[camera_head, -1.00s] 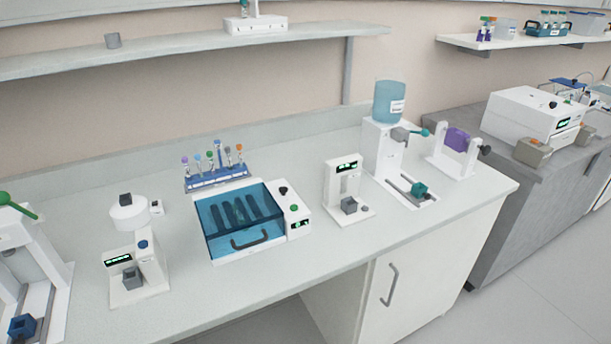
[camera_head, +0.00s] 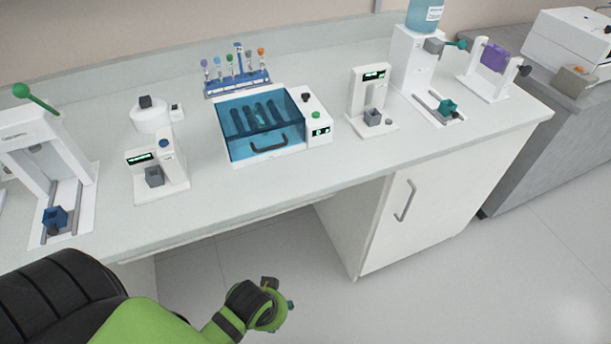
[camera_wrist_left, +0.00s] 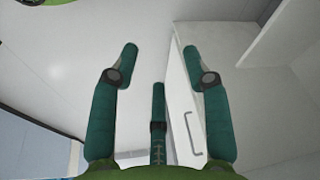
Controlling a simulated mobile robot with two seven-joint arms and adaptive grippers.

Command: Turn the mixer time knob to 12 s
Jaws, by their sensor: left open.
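No label reads "mixer". A white unit with a blue transparent lid over dark tube slots (camera_head: 262,126) has a black knob (camera_head: 305,97), a green button (camera_head: 315,115) and a lit green display (camera_head: 320,131). A smaller white unit with a grey cup (camera_head: 154,177) has a blue knob (camera_head: 163,143) and a lit display. Display digits are too small to read. My left gripper (camera_wrist_left: 160,52) is open and empty in the left wrist view. In the head view it (camera_head: 281,303) is below the bench's front edge, apart from every unit. My right gripper is not in view.
A rack of coloured-cap tubes (camera_head: 237,84) stands behind the lidded unit. A green-lever press (camera_head: 40,150) is at left, and a white unit with a grey cup (camera_head: 372,100) at right. A cabinet door with a handle (camera_head: 405,200) is below. The bench's front strip is clear.

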